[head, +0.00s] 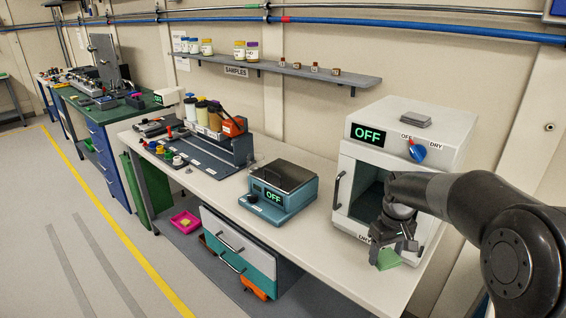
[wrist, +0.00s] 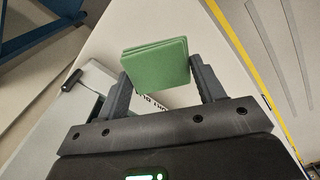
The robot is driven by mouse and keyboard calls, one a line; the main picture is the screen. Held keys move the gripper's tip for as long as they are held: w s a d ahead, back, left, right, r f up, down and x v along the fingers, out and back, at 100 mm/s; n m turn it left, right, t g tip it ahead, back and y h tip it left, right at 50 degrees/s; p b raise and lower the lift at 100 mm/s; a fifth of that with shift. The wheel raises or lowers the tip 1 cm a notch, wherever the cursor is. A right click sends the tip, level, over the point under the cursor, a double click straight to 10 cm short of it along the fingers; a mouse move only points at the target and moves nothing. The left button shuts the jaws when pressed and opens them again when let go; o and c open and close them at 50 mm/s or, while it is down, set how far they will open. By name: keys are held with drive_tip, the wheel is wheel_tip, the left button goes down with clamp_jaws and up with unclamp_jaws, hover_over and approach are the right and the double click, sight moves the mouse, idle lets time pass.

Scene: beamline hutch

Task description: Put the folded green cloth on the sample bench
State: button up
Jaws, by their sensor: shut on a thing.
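The folded green cloth (head: 388,259) is held between the fingers of my gripper (head: 393,250) in the head view. It also shows in the wrist view (wrist: 157,65), as a flat layered square between both fingertips (wrist: 160,82). My gripper is in front of the white dryer box (head: 408,125), near the right end of the white sample bench (head: 330,255). Whether the cloth touches the bench top cannot be told. My arm hides part of the dryer's front and the bench's right end.
A teal balance (head: 282,190) reading OFF stands left of the dryer. A dark rack (head: 205,145) with bottles and knobs is farther left. A shelf (head: 290,70) with jars hangs above. Bench top between balance and dryer is clear.

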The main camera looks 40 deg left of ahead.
drive_tip(key=s+a+r+n, duration=0.1)
drive_tip(key=s+a+n, duration=0.2)
drive_tip(key=a, duration=0.7)
drive_tip(key=s+a+r+n, duration=0.2)
drive_tip(key=s+a, duration=0.1)
drive_tip(key=a, duration=0.7)
drive_tip(key=n, duration=0.1)
approach(300, 242)
wheel_tip(300, 242, down, 6)
drive_tip(key=shift+w+f, duration=0.1)
drive_tip(key=shift+f, duration=0.1)
drive_tip(key=shift+f, duration=0.1)
drive_tip(key=o, duration=0.9)
drive_tip(key=shift+o, duration=0.2)
wheel_tip(300, 242, up, 12)
